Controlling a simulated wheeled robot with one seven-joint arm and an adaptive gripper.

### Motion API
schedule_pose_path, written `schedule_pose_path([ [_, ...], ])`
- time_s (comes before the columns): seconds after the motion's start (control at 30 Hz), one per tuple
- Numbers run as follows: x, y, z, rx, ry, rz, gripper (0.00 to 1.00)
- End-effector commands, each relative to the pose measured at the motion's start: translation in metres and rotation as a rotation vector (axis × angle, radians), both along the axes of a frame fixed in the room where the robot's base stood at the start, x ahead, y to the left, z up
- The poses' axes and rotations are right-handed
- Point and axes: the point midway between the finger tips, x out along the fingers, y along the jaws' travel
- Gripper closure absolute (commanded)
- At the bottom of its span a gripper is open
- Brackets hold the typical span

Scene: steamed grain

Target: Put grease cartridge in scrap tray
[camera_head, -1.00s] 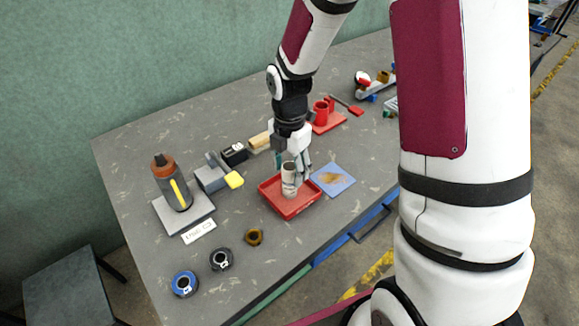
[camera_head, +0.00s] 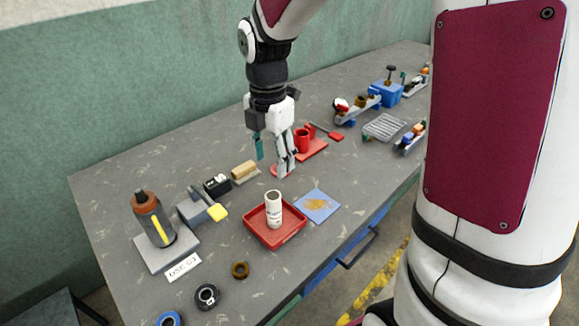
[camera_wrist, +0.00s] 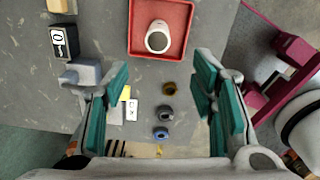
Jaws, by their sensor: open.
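The grease cartridge (camera_head: 274,208) is a white cylinder with some print. It stands upright inside the red scrap tray (camera_head: 272,240) near the middle of the table. In the wrist view the cartridge (camera_wrist: 158,38) is seen from above inside the red tray (camera_wrist: 186,12). My gripper (camera_head: 271,163) is open and empty, above the table behind the tray and apart from the cartridge. In the wrist view its teal fingers (camera_wrist: 160,98) are spread wide with nothing between them.
A blue square mat (camera_head: 317,205) lies right of the tray. A bottle with an orange top (camera_head: 151,220) stands on a grey base at left. Rings, including a brown one (camera_head: 240,270), lie in front. Red cups (camera_head: 303,141) on a red board stand behind my gripper.

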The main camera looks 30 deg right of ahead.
Motion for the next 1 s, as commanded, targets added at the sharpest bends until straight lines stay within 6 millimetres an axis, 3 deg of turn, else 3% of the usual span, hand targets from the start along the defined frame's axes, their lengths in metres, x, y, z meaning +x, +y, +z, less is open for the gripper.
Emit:
schedule_pose_path([
  [0.17, -0.031, -0.001, 0.042, -0.014, -0.089, -0.329, 0.48],
  [0.3, -0.067, -0.002, 0.075, 0.018, -0.176, -0.696, 0.48],
  [0.5, -0.122, -0.003, 0.107, 0.143, -0.281, -1.216, 0.48],
  [0.8, -0.185, -0.003, 0.121, 0.398, -0.309, -1.827, 0.48],
  [1.0, -0.197, -0.003, 0.120, 0.464, -0.294, -1.962, 0.48],
])
